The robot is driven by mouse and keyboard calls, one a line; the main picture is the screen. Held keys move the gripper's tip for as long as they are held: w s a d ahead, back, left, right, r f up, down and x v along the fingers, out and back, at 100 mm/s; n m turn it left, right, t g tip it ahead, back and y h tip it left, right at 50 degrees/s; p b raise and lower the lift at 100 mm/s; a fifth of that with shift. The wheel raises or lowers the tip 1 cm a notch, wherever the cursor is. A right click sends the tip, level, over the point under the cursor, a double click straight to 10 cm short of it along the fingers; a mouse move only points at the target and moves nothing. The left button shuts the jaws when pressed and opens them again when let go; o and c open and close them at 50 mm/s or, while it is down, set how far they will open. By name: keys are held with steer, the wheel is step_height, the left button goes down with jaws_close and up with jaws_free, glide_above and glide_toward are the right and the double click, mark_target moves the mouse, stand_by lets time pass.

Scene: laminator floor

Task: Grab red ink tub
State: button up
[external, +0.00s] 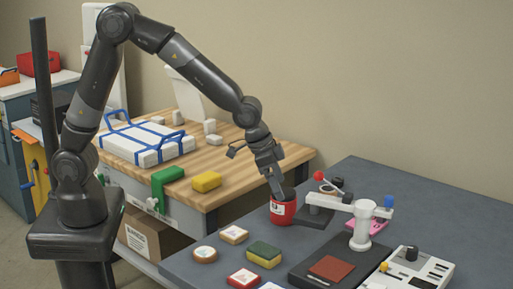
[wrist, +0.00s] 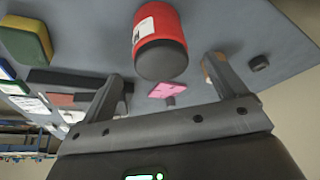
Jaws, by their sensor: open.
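The red ink tub (external: 284,213) stands upright on the grey table, with a white label on its side and a dark top. In the wrist view the red ink tub (wrist: 168,22) is at the upper middle, its dark top facing the camera. My gripper (external: 277,188) is right at the tub's top in the external view, partly covering it. In the wrist view my gripper (wrist: 165,80) is open, fingers spread either side of the tub's line, with nothing between them. I cannot tell whether a finger touches the tub.
A green-yellow sponge (external: 264,254) and several small blocks lie in front. A pink piece (wrist: 168,90) shows beyond the fingers. A wooden table (external: 230,190) is at the left.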

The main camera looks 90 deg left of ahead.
mark_target(284, 191)
steer(key=shift+x, duration=2.95)
steer(key=shift+w, duration=0.1)
steer(key=shift+r, duration=0.1)
steer(key=shift+c, duration=0.5)
steer(key=c, duration=1)
steer(key=shift+r, duration=0.1)
